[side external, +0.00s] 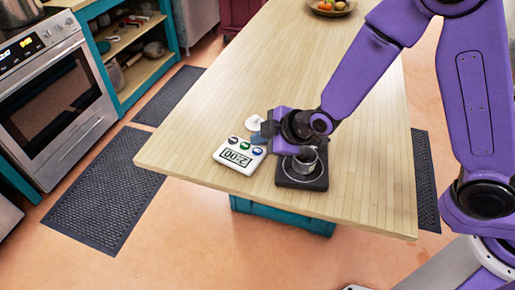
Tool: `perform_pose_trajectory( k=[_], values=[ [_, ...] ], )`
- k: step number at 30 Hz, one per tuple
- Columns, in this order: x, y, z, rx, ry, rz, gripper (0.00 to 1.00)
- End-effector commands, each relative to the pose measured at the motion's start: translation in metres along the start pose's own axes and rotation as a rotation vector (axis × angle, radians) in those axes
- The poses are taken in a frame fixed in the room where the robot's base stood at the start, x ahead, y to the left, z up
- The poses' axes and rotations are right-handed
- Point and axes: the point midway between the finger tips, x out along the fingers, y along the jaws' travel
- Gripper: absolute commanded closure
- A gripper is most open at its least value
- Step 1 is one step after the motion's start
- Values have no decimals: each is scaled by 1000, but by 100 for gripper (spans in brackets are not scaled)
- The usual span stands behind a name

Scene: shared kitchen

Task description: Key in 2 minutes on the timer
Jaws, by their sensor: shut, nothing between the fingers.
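The timer (222,153) is a white box lying near the front left part of the wooden table. Its display (237,157) appears upside down from this side and seems to read 2:00. My gripper (260,134) is shut and empty, low beside the timer's far right edge, close to the blue button. I cannot tell whether the fingertips touch the timer.
A dark square device with a metal cup (305,160) stands right of the timer, under my wrist. A small white object (253,121) lies behind my fingers. A fruit bowl (331,8) is at the far end. The table (205,125) is clear left of the timer.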

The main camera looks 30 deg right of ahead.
Motion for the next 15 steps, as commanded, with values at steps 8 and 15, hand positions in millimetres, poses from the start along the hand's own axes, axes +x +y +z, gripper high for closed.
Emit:
perform_pose_trajectory(
  k=[8, 15],
  values=[
    [-4, 4, -4, 0, 2, 2, 100],
    [-19, 14, -15, -1, 3, 3, 100]
  ],
)
